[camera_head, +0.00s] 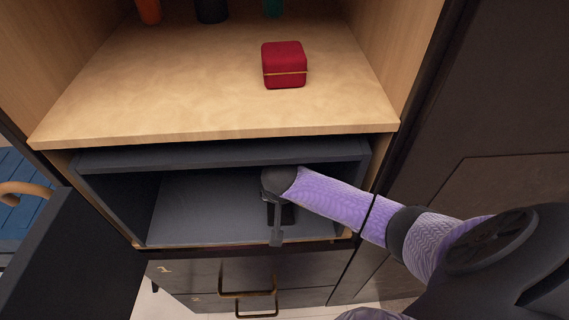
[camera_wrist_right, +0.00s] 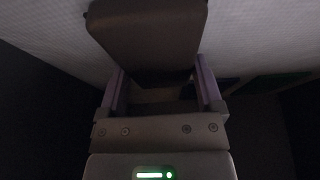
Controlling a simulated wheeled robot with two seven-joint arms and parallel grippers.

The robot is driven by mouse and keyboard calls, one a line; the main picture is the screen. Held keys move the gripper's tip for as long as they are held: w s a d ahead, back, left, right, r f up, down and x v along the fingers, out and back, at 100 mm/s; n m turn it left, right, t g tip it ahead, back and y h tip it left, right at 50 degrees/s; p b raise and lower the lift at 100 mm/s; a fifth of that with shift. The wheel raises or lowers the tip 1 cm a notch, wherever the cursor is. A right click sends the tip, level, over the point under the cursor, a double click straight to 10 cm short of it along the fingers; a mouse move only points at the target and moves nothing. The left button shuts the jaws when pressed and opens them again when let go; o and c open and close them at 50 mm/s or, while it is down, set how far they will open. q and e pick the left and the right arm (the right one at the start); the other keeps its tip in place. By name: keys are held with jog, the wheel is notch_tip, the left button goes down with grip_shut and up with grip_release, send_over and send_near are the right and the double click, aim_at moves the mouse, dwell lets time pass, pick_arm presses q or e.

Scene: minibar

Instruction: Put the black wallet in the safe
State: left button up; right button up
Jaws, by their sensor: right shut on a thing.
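The safe (camera_head: 190,208) is the dark grey compartment under the wooden shelf, and its door (camera_head: 62,262) stands open at the left. My right arm reaches into the safe from the right. My right gripper (camera_head: 279,212) is inside the opening, near the front right of the safe floor. In the wrist view the right gripper (camera_wrist_right: 160,92) is shut on the black wallet (camera_wrist_right: 148,38), a dark flat piece between the fingers. In the head view the wallet is mostly hidden by the wrist and gripper; I cannot tell whether it touches the floor. My left gripper is out of view.
A red box (camera_head: 284,65) sits on the wooden shelf (camera_head: 180,85) above the safe. Orange, black and green objects stand at the shelf's back. Drawers with brass handles (camera_head: 248,292) are below. The safe floor left of my gripper is clear.

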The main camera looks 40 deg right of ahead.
jog(key=shift+s+a+f, duration=0.1)
jog(key=shift+s+f, duration=0.15)
jog(key=shift+s, duration=0.05)
jog(key=shift+s+a+r, duration=0.1)
jog(key=shift+s+r, duration=0.05)
jog(key=shift+r, duration=0.05)
jog(key=shift+f, duration=0.15)
jog(key=o, duration=0.9)
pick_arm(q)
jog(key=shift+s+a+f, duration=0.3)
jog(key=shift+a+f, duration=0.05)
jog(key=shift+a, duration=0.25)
pick_arm(e)
jog(key=shift+o, duration=0.7)
